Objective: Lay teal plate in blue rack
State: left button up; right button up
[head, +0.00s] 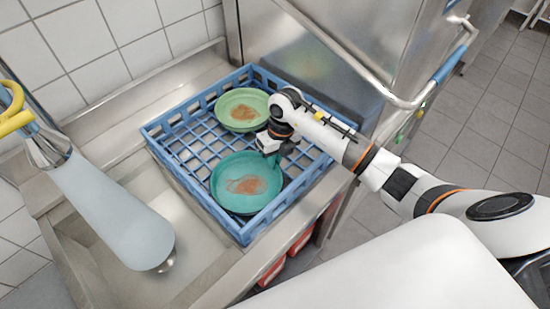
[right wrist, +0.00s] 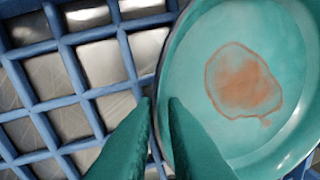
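The teal plate (head: 246,183) is in the front part of the blue rack (head: 175,175), face up with a brown stain. It looks nearly level; whether its underside touches the rack floor cannot be seen. My right gripper (head: 270,151) is at the plate's far rim. In the right wrist view the two green fingertips (right wrist: 160,100) are close together, with the rim of the teal plate (right wrist: 225,139) between them. The rack's blue grid (right wrist: 86,93) shows beside the plate there. My left gripper is not in view.
A green plate (head: 242,109) with a brown stain lies in the rack's far part. A light blue-grey spray handle (head: 112,210) hangs over the steel sink at left. A steel machine with a bar handle (head: 395,102) stands behind and right of the rack. Empty grid shows left of the plates.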

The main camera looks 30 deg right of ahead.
jog(key=shift+o, duration=1)
jog(key=shift+r, duration=0.25)
jog(key=shift+d+r, duration=0.1)
jog(key=shift+r, duration=0.25)
notch_tip(320, 180, up, 11)
jog(key=d+b, duration=0.1)
jog(key=b, duration=0.2)
jog(key=shift+d, duration=0.35)
jog(key=shift+w, duration=0.1)
